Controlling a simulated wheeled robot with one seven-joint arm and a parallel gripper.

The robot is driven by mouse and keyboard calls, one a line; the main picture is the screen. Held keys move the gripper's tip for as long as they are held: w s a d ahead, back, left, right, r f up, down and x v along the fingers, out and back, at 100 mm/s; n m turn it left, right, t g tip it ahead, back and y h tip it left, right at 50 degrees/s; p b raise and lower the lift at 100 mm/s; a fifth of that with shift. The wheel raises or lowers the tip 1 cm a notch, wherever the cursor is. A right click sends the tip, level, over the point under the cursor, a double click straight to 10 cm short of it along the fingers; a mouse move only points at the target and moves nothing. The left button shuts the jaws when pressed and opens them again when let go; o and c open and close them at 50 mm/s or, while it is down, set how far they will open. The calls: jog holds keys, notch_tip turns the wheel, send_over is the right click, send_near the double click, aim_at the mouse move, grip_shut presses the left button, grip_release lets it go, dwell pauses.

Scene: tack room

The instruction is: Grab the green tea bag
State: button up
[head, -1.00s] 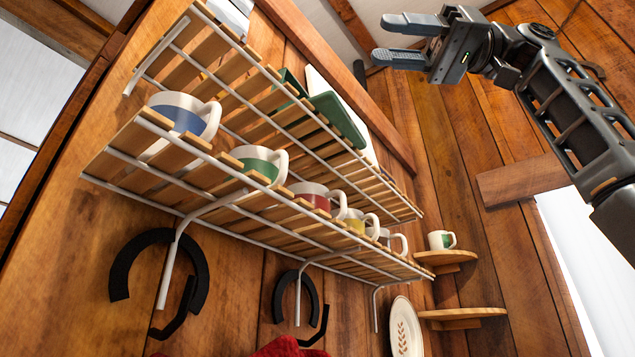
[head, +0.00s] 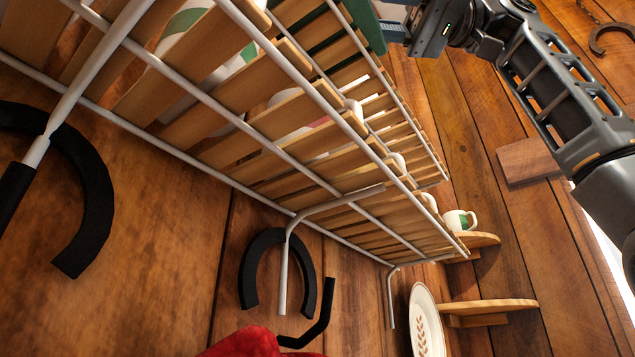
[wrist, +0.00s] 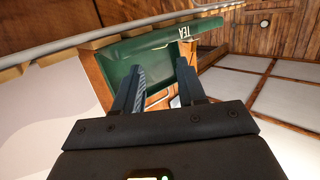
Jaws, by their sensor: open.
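The green tea bag (wrist: 128,58), with white "TEA" lettering, is in front of my gripper (wrist: 160,78) in the wrist view. My gripper is open and empty. Its left finger overlaps the green side, and its right finger is near the lettered end; I cannot tell whether either touches. In the head view a green thing (head: 368,25), seemingly the same bag, is at the top edge on the upper shelf. My gripper (head: 391,22) is just right of it there, its fingers partly cut off.
The slatted wall rack (head: 300,130) holds several mugs on its lower shelf, seen from below. A white-and-green mug (head: 459,221) stands on a small wooden shelf (head: 483,241). A pale panel (wrist: 45,115) is close on the left in the wrist view.

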jog(key=x, duration=0.2)
jog(key=p+x, duration=0.1)
jog(key=x, duration=0.2)
jog(key=shift+w+f, duration=0.1)
jog(key=shift+f, duration=0.35)
grip_shut()
jog(key=shift+r, duration=0.2)
